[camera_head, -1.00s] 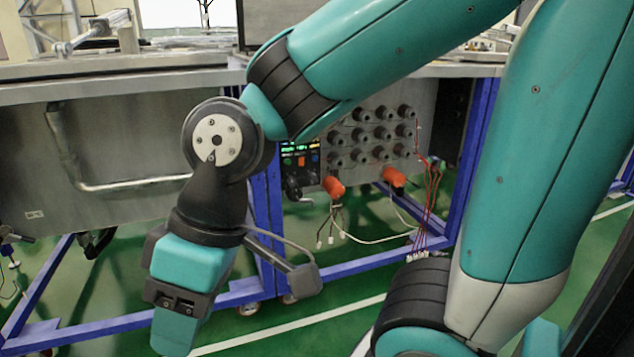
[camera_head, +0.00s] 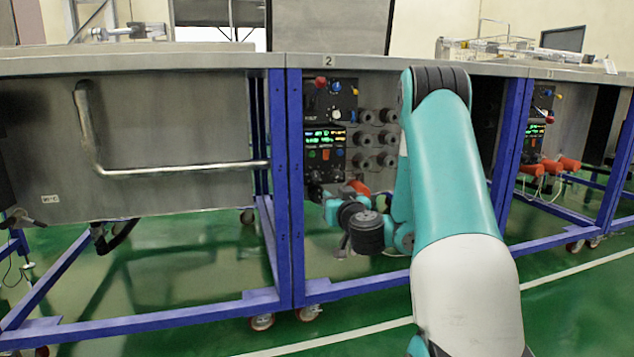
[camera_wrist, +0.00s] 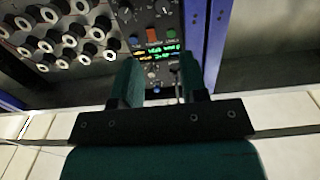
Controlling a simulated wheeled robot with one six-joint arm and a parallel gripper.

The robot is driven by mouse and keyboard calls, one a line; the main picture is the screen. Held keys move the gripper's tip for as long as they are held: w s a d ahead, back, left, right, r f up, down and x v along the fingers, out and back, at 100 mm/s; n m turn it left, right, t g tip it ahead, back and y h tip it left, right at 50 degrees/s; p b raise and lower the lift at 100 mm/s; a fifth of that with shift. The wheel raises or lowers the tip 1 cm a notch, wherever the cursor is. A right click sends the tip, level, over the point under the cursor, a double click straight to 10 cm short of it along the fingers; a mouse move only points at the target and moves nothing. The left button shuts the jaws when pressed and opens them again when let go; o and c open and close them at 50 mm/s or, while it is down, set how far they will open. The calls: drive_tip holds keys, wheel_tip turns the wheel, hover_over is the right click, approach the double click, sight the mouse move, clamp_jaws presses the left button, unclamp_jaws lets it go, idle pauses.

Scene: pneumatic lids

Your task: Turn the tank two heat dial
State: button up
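The tank two control panel (camera_head: 325,130) sits under the counter edge marked "2" in the head view. It has a red knob (camera_head: 320,82) and a blue knob (camera_head: 336,86) on its upper box, with lit green displays below. I cannot tell which knob is the heat dial. In the wrist view the panel (camera_wrist: 158,30) appears upside down, with coloured buttons and displays. My gripper (camera_wrist: 163,72) is open there, its two teal fingers apart in front of the panel's display part. A thin silver lever (camera_wrist: 178,85) shows between them.
Several round black fittings (camera_head: 375,138) stick out of the plate right of the panel. Blue frame posts (camera_head: 297,190) stand close on the left. A bent metal pipe (camera_head: 180,170) runs along the left tank. Another panel (camera_head: 537,130) is at the right. Green floor lies open in front.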

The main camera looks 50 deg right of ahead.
drive_tip(key=p, duration=1.1)
approach(316, 177)
drive_tip(key=p+x, duration=0.4)
drive_tip(key=p, duration=0.7)
drive_tip(key=shift+w, duration=0.25)
drive_tip(key=shift+p+x, duration=0.65)
drive_tip(key=shift+x, duration=0.4)
drive_tip(key=shift+w+d, duration=0.25)
drive_tip(key=shift+w, duration=0.05)
drive_tip(key=shift+x, duration=0.9)
drive_tip(key=shift+d, duration=0.1)
drive_tip(key=shift+c, duration=0.2)
drive_tip(key=c, duration=0.6)
